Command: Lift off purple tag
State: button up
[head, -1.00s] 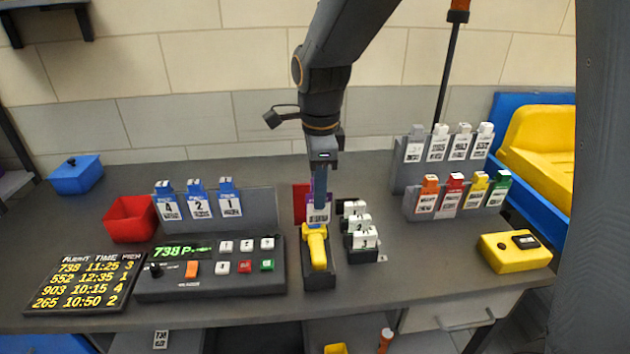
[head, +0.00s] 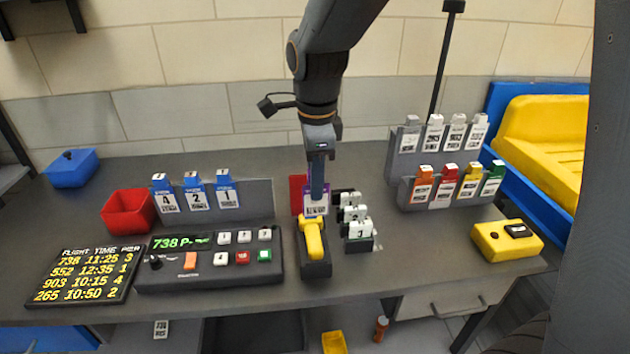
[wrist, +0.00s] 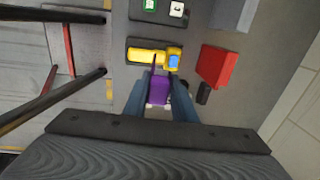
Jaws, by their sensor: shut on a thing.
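My gripper (head: 317,186) is pointing down and shut on the purple tag (head: 316,208). The tag has a purple top and a white printed label facing the head camera. In the wrist view the purple tag (wrist: 159,90) sits between my two blue-grey fingers (wrist: 158,97). In the head view it is just behind the yellow handheld device (head: 313,238) in its dark cradle. I cannot tell whether its lower edge touches anything.
A button console (head: 210,262) and blue tags (head: 195,194) are left. Coloured tags (head: 446,188) stand in a rack right. A yellow box (head: 506,240) is far right.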

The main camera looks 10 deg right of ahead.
jog(key=shift+r+p, duration=2.2)
jog(key=shift+r, duration=0.3)
